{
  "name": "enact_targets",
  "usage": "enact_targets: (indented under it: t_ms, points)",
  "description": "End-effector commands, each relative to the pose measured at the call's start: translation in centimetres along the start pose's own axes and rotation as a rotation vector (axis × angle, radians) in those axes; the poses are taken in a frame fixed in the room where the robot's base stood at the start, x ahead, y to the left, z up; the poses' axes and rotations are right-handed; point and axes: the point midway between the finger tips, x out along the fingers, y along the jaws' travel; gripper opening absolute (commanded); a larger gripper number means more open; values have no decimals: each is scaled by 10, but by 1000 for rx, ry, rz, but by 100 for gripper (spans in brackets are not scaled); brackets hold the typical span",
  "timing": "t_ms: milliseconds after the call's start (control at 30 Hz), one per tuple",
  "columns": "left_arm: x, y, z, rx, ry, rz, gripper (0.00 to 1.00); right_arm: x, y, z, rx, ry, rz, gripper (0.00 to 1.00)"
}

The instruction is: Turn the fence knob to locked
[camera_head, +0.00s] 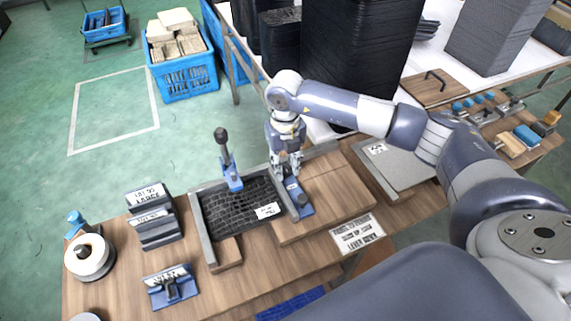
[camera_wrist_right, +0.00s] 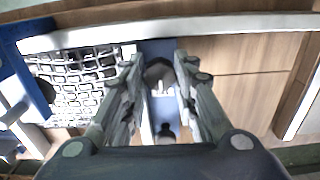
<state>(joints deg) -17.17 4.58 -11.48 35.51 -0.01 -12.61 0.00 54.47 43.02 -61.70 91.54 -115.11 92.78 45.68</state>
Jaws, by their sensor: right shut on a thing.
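The fence knob (camera_wrist_right: 160,74) is a dark, many-sided knob on a blue bracket (camera_head: 302,205) at the right side of the tray. In the wrist view my right gripper (camera_wrist_right: 158,70) has one finger on each side of the knob and is shut on it. In the head view my right gripper (camera_head: 290,172) reaches down onto the bracket and hides the knob. I cannot read whether the knob points to locked. The dark tray (camera_head: 202,228) has pale metal rails and holds a black mesh panel (camera_head: 238,208). My left gripper is not in view.
A blue lever with a black handle (camera_head: 222,140) stands at the tray's back left. Grey labelled blocks (camera_head: 155,228), a white roll (camera_head: 90,258) and a small blue stand (camera_head: 172,290) are on the wooden bench. Tall dark stacks (camera_head: 360,60) rise behind my right arm.

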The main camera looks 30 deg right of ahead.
Motion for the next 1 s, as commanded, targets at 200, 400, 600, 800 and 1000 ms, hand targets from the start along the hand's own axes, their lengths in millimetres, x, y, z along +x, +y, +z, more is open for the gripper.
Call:
enact_targets:
  t_ms: [200,400,600,800,1000]
  points:
    - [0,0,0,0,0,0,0,-1,0,1,1,-4,1,42]
    - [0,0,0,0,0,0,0,-1,0,1,0,-2,1,48]
    - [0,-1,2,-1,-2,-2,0,-3,0,1,0,-2,1,48]
    - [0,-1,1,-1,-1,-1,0,-30,0,2,-2,-6,1,48]
    - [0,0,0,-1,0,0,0,-74,0,2,-1,-6,2,48]
